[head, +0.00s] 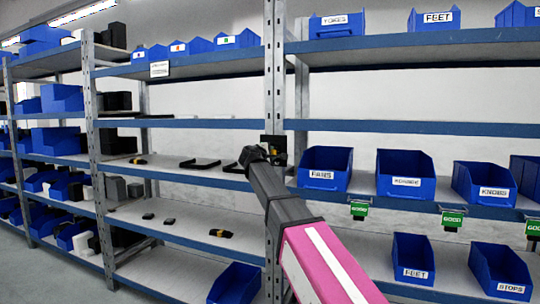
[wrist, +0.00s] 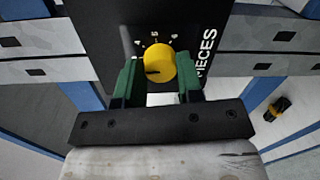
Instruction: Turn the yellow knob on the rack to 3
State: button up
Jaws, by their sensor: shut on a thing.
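The yellow knob (wrist: 159,64) sits on a black panel (wrist: 120,25) marked PIECES. A dark line on the knob points to the left in the wrist view. Small white marks curve above the knob; I cannot read them surely. My gripper (wrist: 160,78) has its green fingers on both sides of the knob and is shut on it. In the head view my gripper (head: 262,155) is at the rack's upright post (head: 276,70), in front of the small black panel (head: 272,143). The knob is hidden there.
Blue bins, such as the PANS bin (head: 323,178) and the KNOBS bin (head: 484,192), stand on the rack shelves to the right. Shelves (head: 190,190) to the left hold small black items. A black and yellow item (wrist: 277,108) lies at the right in the wrist view.

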jog(key=o, duration=0.9)
jog(key=v, duration=1.1)
jog(key=shift+f, duration=0.1)
jog(key=s+d+f+m+g, duration=0.1)
jog(key=d+f+m+g, duration=0.15)
jog(key=d+f, duration=0.6)
jog(key=s+d+f+m+g+y, duration=0.1)
jog(key=d+f+m+g, duration=0.15)
jog(key=f, duration=1.05)
jog(key=s+d+f+m+g, duration=0.1)
jog(key=d+f+g, duration=0.2)
jog(key=d+f, duration=0.55)
jog(key=s+d+f+m+g+y, duration=0.2)
jog(key=s+f, duration=0.4)
jog(key=f, duration=0.3)
jog(key=s+d+f+m+g+y, duration=0.2)
jog(key=s+d+f+m+g, duration=0.1)
jog(key=s+f, duration=0.4)
jog(key=s+d+f+m+g+y, duration=0.1)
jog(key=s+d+f+m+g, duration=0.2)
jog(key=s+f, duration=0.4)
jog(key=shift+s+d+f+m+y, duration=0.15)
jog(key=shift+f+m, duration=0.1)
jog(key=shift+f, duration=0.65)
jog(key=shift+a+f+m+y, duration=0.1)
jog(key=shift+f+m, duration=0.2)
jog(key=shift+f, duration=0.65)
jog(key=shift+s+d+f+m+y, duration=0.15)
jog(key=shift+f+m, duration=0.1)
jog(key=shift+f, duration=0.65)
